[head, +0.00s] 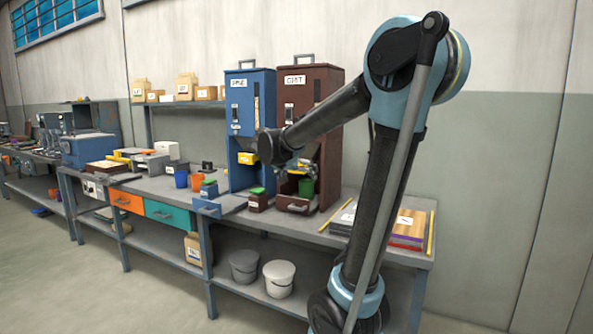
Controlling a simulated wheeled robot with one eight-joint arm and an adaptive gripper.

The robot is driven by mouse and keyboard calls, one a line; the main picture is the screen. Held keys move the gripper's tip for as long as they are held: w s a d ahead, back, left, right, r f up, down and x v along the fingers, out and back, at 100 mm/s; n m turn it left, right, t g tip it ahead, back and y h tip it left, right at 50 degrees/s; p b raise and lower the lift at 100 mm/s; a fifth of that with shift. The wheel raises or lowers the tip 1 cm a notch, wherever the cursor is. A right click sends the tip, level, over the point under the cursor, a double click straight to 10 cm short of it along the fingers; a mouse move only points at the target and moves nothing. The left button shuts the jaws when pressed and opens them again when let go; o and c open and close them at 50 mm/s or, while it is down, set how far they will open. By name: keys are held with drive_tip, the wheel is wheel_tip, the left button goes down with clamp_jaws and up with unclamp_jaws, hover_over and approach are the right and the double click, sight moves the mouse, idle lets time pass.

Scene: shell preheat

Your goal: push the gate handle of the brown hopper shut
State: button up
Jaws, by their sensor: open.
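The brown hopper (329,165) stands upright on the workbench, with a label and a dark carry handle on top. My arm reaches in from the right, across the front of the hopper. My gripper (297,166) is at the hopper's lower front, open, small in view and partly covered by my own wrist link. The gate handle cannot be made out behind my gripper and wrist. I cannot tell whether my gripper touches the hopper. A green cup (306,188) stands in the hopper's lower bay, below my gripper.
A blue hopper (239,120) with a yellow gate part (248,158) stands close on the left. A small dark box with a green top (257,200) sits in front. Boards (408,224) lie on the bench at right. Two buckets (279,278) stand on the lower shelf.

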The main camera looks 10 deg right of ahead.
drive_tip(key=w+a+r+m+t, duration=0.1)
drive_tip(key=w+a+r+t, duration=0.25)
drive_tip(key=w+a, duration=0.45)
drive_tip(key=shift+g+h, duration=0.4)
drive_tip(key=shift+g, duration=0.05)
drive_tip(key=x, duration=1.2)
drive_tip(key=r+x, duration=0.1)
drive_tip(key=x, duration=0.5)
drive_tip(key=shift+w, duration=0.2)
drive_tip(key=c, duration=1.5)
drive_tip(key=shift+w+d, duration=0.75)
drive_tip(key=shift+w, duration=0.25)
drive_tip(key=shift+w+d, duration=0.75)
drive_tip(key=shift+w, duration=0.2)
drive_tip(key=o, duration=1.5)
drive_tip(key=shift+w, duration=0.1)
